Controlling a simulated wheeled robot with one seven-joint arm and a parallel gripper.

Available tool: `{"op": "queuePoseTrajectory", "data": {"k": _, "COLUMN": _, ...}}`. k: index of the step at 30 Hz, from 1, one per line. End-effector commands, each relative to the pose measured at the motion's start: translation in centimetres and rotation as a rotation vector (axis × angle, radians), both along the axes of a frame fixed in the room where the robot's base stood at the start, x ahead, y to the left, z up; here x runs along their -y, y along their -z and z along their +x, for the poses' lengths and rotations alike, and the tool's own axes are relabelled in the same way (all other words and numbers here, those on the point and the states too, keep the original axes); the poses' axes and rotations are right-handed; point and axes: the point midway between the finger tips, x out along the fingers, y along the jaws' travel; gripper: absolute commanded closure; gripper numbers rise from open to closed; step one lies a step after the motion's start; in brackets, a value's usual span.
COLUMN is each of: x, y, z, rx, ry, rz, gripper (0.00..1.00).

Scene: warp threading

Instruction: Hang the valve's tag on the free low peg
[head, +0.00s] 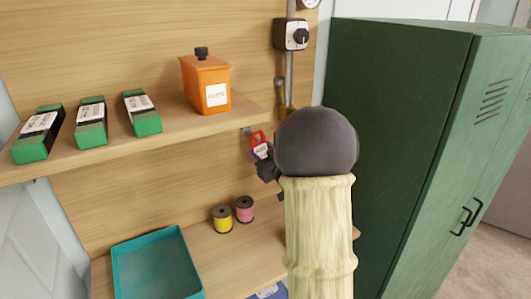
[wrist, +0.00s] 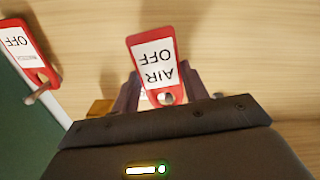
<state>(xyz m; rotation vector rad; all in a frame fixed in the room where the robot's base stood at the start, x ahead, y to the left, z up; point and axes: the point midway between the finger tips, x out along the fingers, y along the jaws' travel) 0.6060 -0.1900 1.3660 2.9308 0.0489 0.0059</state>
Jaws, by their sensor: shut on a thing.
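My gripper (head: 268,168) is shut on a red tag (head: 262,150) with a white label, in front of the wooden back wall just below the shelf's right end. In the wrist view, the tag (wrist: 154,60) reads "AIR OFF" upside down, and its holed end sits between the fingers (wrist: 160,97). A second red tag (wrist: 20,45) marked "OFF" is at the left of the wrist view, at a short peg (wrist: 42,92). My arm hides that area in the head view. I cannot make out a free low peg. A brass fitting (head: 287,113) shows on the pipe.
The shelf (head: 180,127) holds green boxes (head: 91,122) and an orange container (head: 206,84). Below are yellow (head: 222,219) and pink (head: 244,209) spools and a teal tray (head: 155,265). A green locker (head: 400,130) stands close on the right.

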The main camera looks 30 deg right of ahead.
Motion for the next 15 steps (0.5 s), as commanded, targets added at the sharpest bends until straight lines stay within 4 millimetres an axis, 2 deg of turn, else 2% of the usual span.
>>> {"op": "queuePoseTrajectory", "data": {"k": 13, "x": -0.1, "y": 0.1, "z": 2.2, "rx": 0.001, "ry": -0.001, "rz": -0.001, "gripper": 0.77}}
{"op": "queuePoseTrajectory", "data": {"k": 15, "x": -0.1, "y": 0.6, "z": 2.5, "rx": 0.002, "ry": -0.001, "rz": -0.001, "gripper": 0.77}}
